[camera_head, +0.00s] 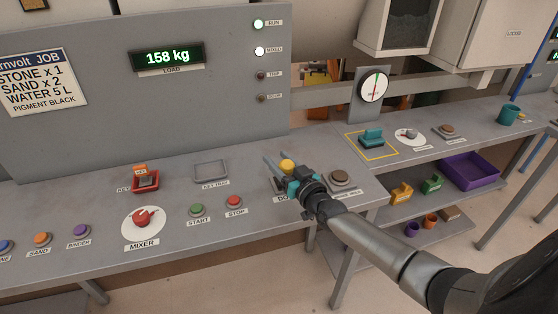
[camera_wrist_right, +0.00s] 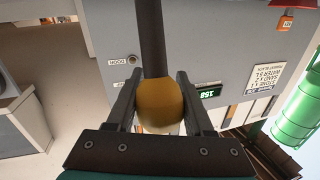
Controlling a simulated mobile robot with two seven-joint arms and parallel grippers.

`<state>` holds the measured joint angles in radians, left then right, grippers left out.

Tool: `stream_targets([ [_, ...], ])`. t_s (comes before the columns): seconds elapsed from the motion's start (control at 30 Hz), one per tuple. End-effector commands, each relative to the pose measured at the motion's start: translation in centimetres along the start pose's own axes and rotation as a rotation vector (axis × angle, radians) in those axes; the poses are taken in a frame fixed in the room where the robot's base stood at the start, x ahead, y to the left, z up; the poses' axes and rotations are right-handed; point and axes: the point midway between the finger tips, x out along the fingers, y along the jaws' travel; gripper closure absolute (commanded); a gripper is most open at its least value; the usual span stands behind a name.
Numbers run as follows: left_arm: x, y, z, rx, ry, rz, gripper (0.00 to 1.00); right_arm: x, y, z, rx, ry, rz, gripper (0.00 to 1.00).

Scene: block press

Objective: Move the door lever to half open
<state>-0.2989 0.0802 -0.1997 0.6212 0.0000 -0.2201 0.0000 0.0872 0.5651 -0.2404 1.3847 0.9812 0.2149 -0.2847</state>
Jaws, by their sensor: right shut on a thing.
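The door lever has a yellow ball knob (camera_head: 287,165), at the right part of the front panel behind a partly hidden label starting "DO". In the right wrist view the yellow knob (camera_wrist_right: 158,103) sits between the fingers, with its dark rod (camera_wrist_right: 151,38) running up from it. My right gripper (camera_head: 287,170) is shut on the knob. It covers the lever's lower part in the head view, so the lever's exact angle is hard to tell. My left gripper is not in view.
The mixer knob (camera_head: 142,220), start button (camera_head: 197,210), stop button (camera_head: 234,201) and key switch (camera_head: 146,178) lie left of the lever. A brown button (camera_head: 340,177) stands close to its right. The load display (camera_head: 167,56) reads 158 kg; the run and mixed lamps are lit.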

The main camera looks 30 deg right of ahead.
Motion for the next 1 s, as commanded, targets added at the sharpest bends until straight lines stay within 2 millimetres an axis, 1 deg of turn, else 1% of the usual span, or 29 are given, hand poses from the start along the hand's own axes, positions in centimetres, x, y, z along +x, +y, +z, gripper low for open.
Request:
stream_targets([
  [0.03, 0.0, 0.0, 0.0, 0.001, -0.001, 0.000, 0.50, 0.0, 0.0, 0.0, 0.000, 0.000, 0.000, 0.66],
  [0.07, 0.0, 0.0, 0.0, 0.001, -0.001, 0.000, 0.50, 0.0, 0.0, 0.0, 0.000, 0.000, 0.000, 0.69],
  [0.33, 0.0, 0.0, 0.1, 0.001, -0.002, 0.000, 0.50, 0.0, 0.0, 0.0, 0.000, 0.000, 0.000, 0.99],
  [0.83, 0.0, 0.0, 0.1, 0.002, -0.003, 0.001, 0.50, 0.0, 0.0, 0.0, 0.000, -0.001, 0.000, 1.00],
  [0.93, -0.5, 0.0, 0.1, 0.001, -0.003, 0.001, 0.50, 0.2, 0.0, -0.2, 0.003, -0.012, 0.001, 1.00],
  [1.0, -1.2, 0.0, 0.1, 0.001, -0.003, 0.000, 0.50, 0.6, 0.1, -0.5, 0.008, -0.033, 0.004, 1.00],
])
